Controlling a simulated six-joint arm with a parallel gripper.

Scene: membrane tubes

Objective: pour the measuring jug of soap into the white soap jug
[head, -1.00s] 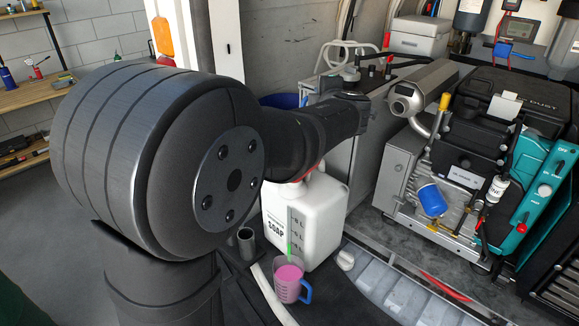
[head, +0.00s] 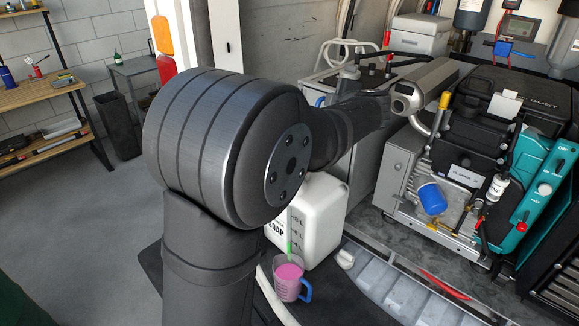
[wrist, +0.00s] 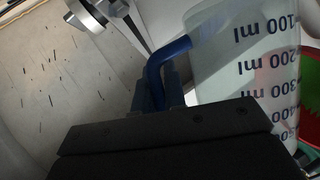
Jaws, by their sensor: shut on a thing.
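The white soap jug (head: 322,215) stands upright in the head view, partly behind my arm; its top and mouth are hidden. A clear measuring jug with a blue handle and ml marks (wrist: 235,60) fills the right of the wrist view. My gripper (wrist: 165,88) is shut on that blue handle. The jug looks pale and translucent; I cannot tell its fill level. A separate small measuring jug with pink liquid and a blue handle (head: 289,279) stands in front of the soap jug.
A grey machine with a blue filter (head: 432,198) and teal unit (head: 545,185) crowds the right. A clear ribbed tray (head: 385,290) lies at the front right. A wooden workbench (head: 45,95) stands far left. Open floor lies at left.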

